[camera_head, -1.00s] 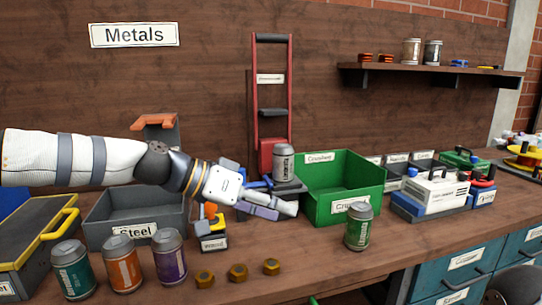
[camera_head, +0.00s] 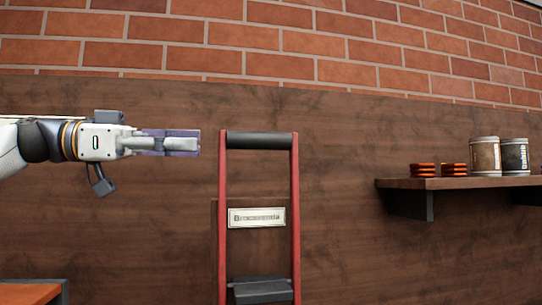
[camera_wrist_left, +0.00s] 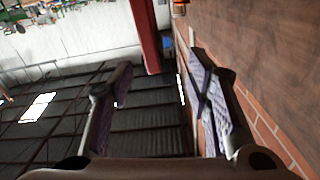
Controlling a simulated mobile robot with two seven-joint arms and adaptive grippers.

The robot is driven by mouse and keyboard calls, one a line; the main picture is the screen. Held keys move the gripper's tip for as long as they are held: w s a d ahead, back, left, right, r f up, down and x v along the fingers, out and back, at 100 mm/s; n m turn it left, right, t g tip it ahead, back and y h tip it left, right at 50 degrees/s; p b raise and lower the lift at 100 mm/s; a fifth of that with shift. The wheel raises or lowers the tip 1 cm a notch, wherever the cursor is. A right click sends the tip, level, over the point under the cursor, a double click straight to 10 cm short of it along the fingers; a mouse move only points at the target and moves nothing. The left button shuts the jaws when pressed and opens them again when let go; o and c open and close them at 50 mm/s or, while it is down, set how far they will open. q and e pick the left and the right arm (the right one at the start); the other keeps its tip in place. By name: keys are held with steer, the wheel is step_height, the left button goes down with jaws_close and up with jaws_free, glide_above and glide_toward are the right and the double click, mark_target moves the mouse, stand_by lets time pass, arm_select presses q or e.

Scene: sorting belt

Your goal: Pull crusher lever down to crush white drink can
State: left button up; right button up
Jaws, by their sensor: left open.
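The crusher's red frame (camera_head: 221,215) stands against the brown wooden wall in the head view. A dark horizontal bar (camera_head: 260,140) spans its top and a dark block (camera_head: 262,290) sits lower between its rails. My left gripper (camera_head: 195,143) is at the height of the top bar, just left of it in the picture, fingers pointing right. It is open and empty; the wrist view shows its two purple-padded fingers (camera_wrist_left: 160,68) apart. A red bar (camera_wrist_left: 147,35) shows beyond them. The white can is out of view now. My right gripper is not in view.
A shelf (camera_head: 455,183) at the right holds two cans (camera_head: 486,155) and orange stacked pieces (camera_head: 423,170). An orange-topped thing (camera_head: 30,293) shows at the lower left. The wall between frame and shelf is clear.

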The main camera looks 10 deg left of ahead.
arm_select(q)
steer(key=b, duration=0.1)
glide_toward(255, 141)
steer(key=w+d, duration=0.2)
steer(key=d, duration=0.1)
steer(key=x, duration=0.3)
steer(key=b+x, duration=0.1)
steer(key=x, duration=0.2)
steer(key=shift+w, duration=0.4)
steer(key=shift+w+d+r, duration=0.1)
steer(key=shift+d, duration=0.15)
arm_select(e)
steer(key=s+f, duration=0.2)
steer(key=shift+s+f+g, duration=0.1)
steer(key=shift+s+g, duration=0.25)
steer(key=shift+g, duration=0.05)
arm_select(q)
steer(key=shift+c, duration=0.5)
jaws_close()
